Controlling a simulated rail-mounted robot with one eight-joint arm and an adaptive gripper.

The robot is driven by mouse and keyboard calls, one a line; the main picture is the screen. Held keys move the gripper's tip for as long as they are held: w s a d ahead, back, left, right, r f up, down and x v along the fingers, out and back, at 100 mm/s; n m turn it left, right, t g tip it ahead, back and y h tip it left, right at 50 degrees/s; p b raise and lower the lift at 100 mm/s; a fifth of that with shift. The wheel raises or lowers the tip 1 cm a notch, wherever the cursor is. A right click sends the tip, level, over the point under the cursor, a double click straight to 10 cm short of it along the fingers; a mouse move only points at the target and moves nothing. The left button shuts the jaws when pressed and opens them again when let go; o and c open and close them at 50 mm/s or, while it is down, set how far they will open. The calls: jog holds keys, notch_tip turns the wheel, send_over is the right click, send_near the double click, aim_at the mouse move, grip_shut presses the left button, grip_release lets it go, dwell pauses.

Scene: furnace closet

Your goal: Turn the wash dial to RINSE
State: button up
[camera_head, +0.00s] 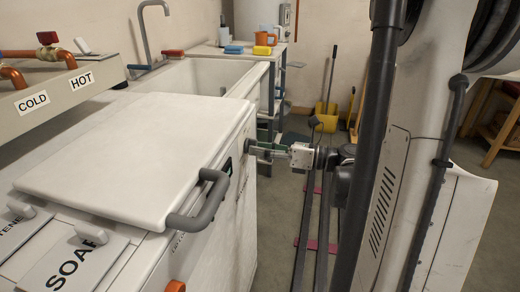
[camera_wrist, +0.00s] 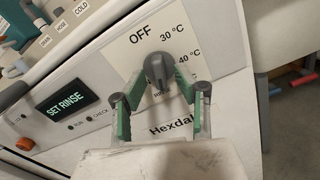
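The wash dial (camera_wrist: 158,70) is a dark round knob on a white plate in the wrist view. OFF is printed above it, with 30 °C and 40 °C to its right. The lower labels are partly hidden, and I cannot tell exactly where the knob points. A display (camera_wrist: 67,106) left of it reads SET RINSE. My gripper (camera_wrist: 160,95) is open, its green-padded fingers apart on either side below the knob, with no clear contact. In the head view my gripper (camera_head: 272,150) is close to the front of the white washer (camera_head: 150,150).
A grey handle (camera_head: 205,205) sticks out from the washer lid's front edge. A white sink (camera_head: 205,75) stands behind the washer. Labelled COLD and HOT taps (camera_head: 50,50) are at upper left. A yellow dustpan (camera_head: 327,118) stands at the back wall. The floor is mostly clear.

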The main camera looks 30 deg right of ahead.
jog(key=v, duration=1.2)
dwell(0.6)
